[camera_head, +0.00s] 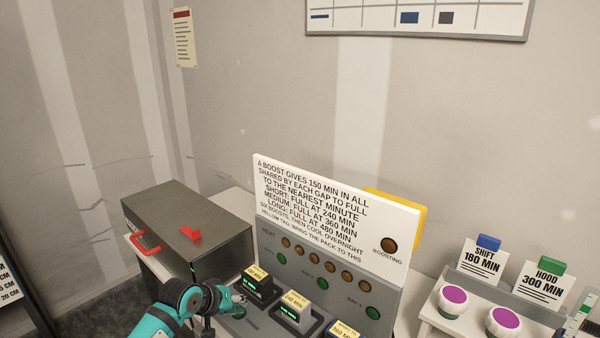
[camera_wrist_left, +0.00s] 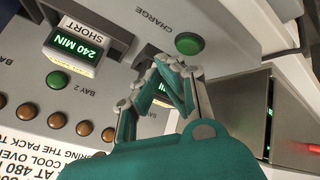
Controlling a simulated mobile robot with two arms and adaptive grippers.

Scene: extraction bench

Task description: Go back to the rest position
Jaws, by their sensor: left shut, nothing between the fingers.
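My left gripper (camera_head: 232,302) is at the lower middle of the head view, in front of the charger's left bay. In the left wrist view its fingers (camera_wrist_left: 163,68) are closed together and empty. They are in front of a pack there whose green display shows only in part; touching or apart, I cannot tell. The grey charger panel (camera_head: 330,268) has a left pack (camera_head: 258,278), a middle pack (camera_head: 294,308) and a right pack (camera_head: 342,329) in its bays. The middle pack reads 240 MIN, SHORT in the left wrist view (camera_wrist_left: 73,50). My right gripper is not in view.
A dark metal box (camera_head: 185,225) with red handles stands left of the charger, close to my left arm. A white rule sign (camera_head: 335,208) rises behind the panel. At right a shelf holds SHIFT (camera_head: 483,262) and HOOD (camera_head: 543,286) cards and purple-topped knobs (camera_head: 453,297).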

